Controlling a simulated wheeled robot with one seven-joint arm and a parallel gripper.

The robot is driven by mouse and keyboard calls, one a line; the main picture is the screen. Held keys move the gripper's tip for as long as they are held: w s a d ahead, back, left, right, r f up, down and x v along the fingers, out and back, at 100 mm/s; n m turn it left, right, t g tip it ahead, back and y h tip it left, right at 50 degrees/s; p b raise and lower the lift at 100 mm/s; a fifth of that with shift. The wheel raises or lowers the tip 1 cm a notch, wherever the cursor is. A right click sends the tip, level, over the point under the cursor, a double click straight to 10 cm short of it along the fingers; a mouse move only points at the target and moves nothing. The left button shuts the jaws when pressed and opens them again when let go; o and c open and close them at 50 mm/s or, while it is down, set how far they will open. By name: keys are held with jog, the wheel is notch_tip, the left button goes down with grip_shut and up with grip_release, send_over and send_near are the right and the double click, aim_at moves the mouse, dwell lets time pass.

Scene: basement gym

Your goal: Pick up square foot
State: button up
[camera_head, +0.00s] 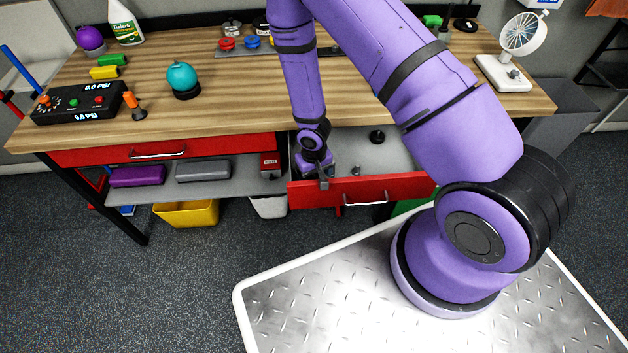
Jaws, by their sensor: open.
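My gripper (322,180) points down into the open red drawer (410,188) at its left end, near the front wall. Its jaws are open, though they look small and dark here. I cannot clearly make out the square foot; it may be hidden by my gripper or be one of the small parts in the drawer. A small grey part (356,171) lies just right of my gripper, near the drawer front. A round black part (377,136) stands farther back in the drawer, apart from my gripper.
The wooden workbench (225,110) is above the drawer. It carries a black pressure box (78,103), a teal ball-shaped thing (183,78) and a white fan (520,40). A lower shelf (215,187) holds purple and grey boxes. A yellow bin (187,214) is below. My arm hides part of the drawer's right side.

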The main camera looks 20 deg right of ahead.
jog(key=shift+f, duration=0.35)
jog(key=c, duration=0.8)
jog(key=shift+c, duration=0.2)
jog(key=shift+r, duration=0.15)
